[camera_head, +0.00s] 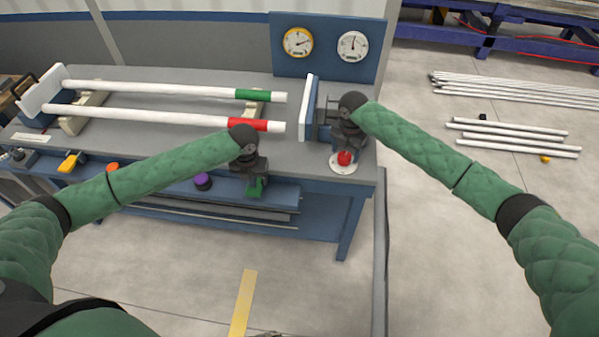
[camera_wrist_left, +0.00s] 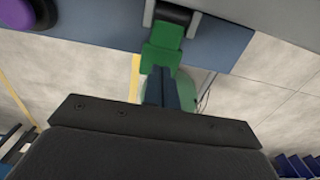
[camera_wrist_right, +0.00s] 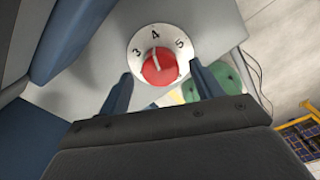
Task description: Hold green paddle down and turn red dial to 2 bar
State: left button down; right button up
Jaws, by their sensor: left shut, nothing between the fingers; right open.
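The green paddle (camera_head: 256,188) sticks out from the bench's front edge; it also shows in the left wrist view (camera_wrist_left: 164,45). My left gripper (camera_head: 250,172) is shut and empty, its fingertips (camera_wrist_left: 161,72) at the paddle's outer end. I cannot tell how firmly they press. The red dial (camera_head: 344,158) sits on a round white plate at the bench's right corner. In the right wrist view the dial (camera_wrist_right: 159,68) has a white line pointing near the 4; 3 and 5 also show. My right gripper (camera_wrist_right: 161,78) is open, one finger on each side of the dial, apparently not gripping it.
Two gauges, yellow-rimmed (camera_head: 298,42) and white-rimmed (camera_head: 352,46), hang on a blue panel behind the bench. Two white pipes, one with a green band (camera_head: 253,95) and one with a red band (camera_head: 247,124), lie across the bench. A purple knob (camera_head: 203,181) stands left of the paddle.

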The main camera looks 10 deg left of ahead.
jog(key=shift+f, duration=1.35)
jog(key=c, duration=0.9)
